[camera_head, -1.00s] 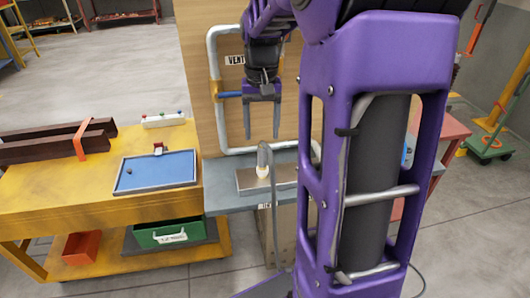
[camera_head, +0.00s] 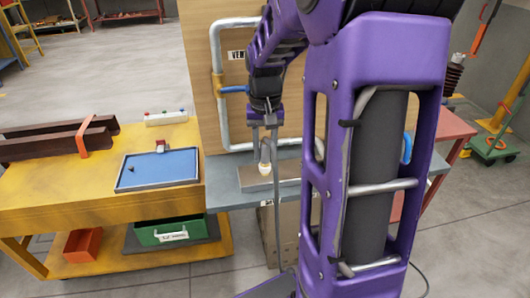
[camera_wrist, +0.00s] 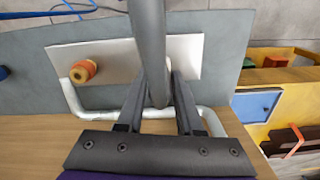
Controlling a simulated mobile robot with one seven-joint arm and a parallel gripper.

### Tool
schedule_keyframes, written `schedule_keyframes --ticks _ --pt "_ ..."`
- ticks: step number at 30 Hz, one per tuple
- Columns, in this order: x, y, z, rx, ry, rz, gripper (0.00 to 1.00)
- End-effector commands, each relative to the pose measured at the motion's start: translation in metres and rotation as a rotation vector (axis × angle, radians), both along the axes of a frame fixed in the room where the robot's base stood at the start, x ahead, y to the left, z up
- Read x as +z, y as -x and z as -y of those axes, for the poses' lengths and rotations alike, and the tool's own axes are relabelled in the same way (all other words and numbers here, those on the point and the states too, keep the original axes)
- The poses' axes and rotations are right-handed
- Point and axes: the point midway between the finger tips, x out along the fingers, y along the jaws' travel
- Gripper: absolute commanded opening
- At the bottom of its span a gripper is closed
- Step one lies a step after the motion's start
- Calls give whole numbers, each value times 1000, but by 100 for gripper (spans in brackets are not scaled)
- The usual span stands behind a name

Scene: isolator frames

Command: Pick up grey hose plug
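The grey hose plug (camera_head: 265,153) hangs at the end of a grey hose, with a pale tip (camera_head: 265,169) below, over the bench by the upright board. My gripper (camera_head: 264,144) points down at it, one finger on each side. In the wrist view the thick grey hose (camera_wrist: 148,35) runs between the two fingers of my gripper (camera_wrist: 160,85), nearer the left one. A gap shows on the right, so my gripper looks open.
A metal plate (camera_wrist: 185,50) lies on the grey bench (camera_head: 222,196), with an orange and cream fitting (camera_wrist: 82,72) on it. White pipe (camera_head: 216,60) with a blue handle (camera_head: 234,90) runs along the board (camera_head: 196,50). A yellow cart (camera_head: 60,190) with a blue tray (camera_head: 158,170) stands left.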

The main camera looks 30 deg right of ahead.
Motion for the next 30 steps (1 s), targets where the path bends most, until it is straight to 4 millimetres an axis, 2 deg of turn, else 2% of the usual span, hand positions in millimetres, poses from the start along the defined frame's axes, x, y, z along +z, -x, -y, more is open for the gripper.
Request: schedule_keyframes --ticks 1,5,6,20,26,30 --pt "0 0 0 0 0 0 24" --pt "0 0 0 0 0 0 1" --pt "0 0 0 0 0 0 0" --pt "6 -1 0 0 1 3 0" --pt "30 -1 0 0 2 4 0" --pt "58 -1 0 0 2 6 0"
